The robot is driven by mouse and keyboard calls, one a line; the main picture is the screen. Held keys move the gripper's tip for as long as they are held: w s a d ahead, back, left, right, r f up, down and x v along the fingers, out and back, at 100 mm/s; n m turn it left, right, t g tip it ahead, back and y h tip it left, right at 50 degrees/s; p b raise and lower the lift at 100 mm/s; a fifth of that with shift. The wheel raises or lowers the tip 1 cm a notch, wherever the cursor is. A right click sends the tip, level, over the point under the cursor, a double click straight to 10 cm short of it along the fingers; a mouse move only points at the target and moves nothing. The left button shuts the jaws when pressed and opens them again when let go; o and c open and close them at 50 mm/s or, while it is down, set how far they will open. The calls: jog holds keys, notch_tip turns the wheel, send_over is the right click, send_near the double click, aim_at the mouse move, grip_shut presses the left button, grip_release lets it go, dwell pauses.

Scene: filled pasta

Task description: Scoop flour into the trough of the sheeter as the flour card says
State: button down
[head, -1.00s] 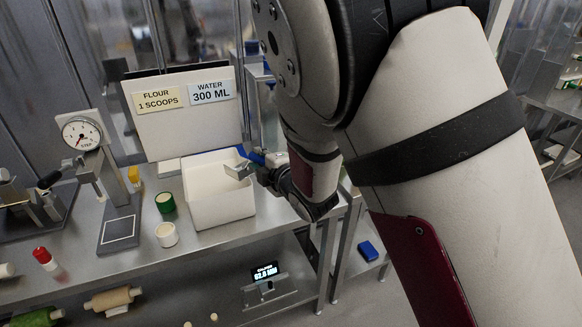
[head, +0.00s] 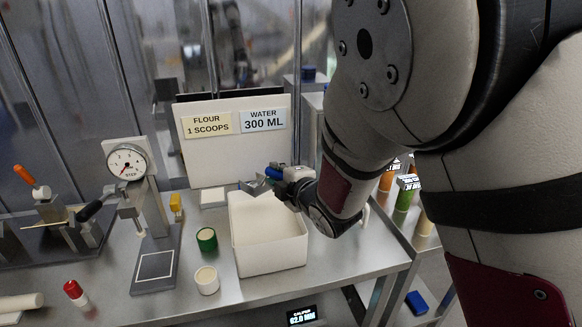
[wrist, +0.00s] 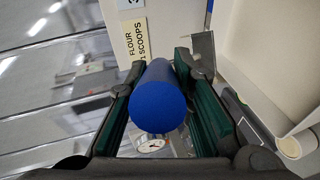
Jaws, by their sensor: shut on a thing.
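My gripper (head: 281,180) is shut on the blue handle of a scoop (wrist: 158,102); the handle lies between its green finger pads. The scoop's grey metal bowl (head: 255,186) shows at the back rim of a white open bin (head: 271,258); I cannot tell whether it holds flour. The bin is pale inside, and how full it is stays unclear. The flour card (head: 207,124) reads "FLOUR 1 SCOOPS" on a white board behind the bin. I cannot surely identify the sheeter's trough.
A water card (head: 263,120) reads 300 ML. Left of the bin stand a dial gauge on a stand (head: 128,161), a green tub (head: 206,239) and a cream tub (head: 206,280). A metal device with an orange handle (head: 25,174) is farther left. The bench front is partly clear.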

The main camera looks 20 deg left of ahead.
notch_tip(320, 180, down, 14)
jog(key=b, duration=0.6)
jog(key=shift+r, duration=0.2)
dwell(0.3)
jog(key=shift+r, duration=0.1)
dwell(0.9)
jog(key=shift+r+p, duration=3.05)
jog(key=shift+r, duration=3.1)
